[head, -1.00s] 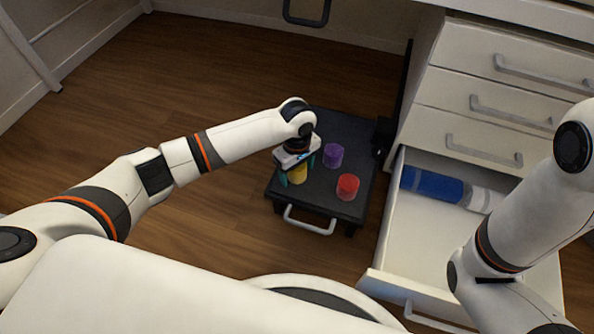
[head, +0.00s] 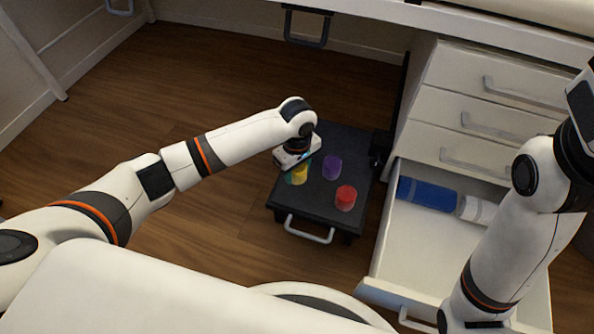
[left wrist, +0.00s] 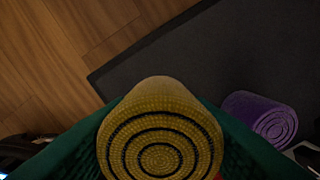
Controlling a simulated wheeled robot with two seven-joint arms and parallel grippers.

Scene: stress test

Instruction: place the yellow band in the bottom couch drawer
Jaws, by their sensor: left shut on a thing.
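The yellow band (head: 299,175) is a rolled cylinder over the black cart top at its left side. In the left wrist view the yellow band (left wrist: 160,135) shows its spiral end between the green fingers. My left gripper (head: 297,172) is shut on it; whether the band still touches the cart top is unclear. The bottom drawer (head: 405,240) of the white cabinet is pulled open at the right. It holds a blue roll (head: 427,193) and a white-grey roll (head: 476,209) at its back. My right arm is at the right, its gripper out of view.
A purple roll (head: 332,167) and a red roll (head: 345,197) stand on the black cart (head: 350,150). The cart has a front handle (head: 309,230). Closed drawers (head: 480,105) sit above the open one. The drawer's front part is bare. Wooden floor lies left of the cart.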

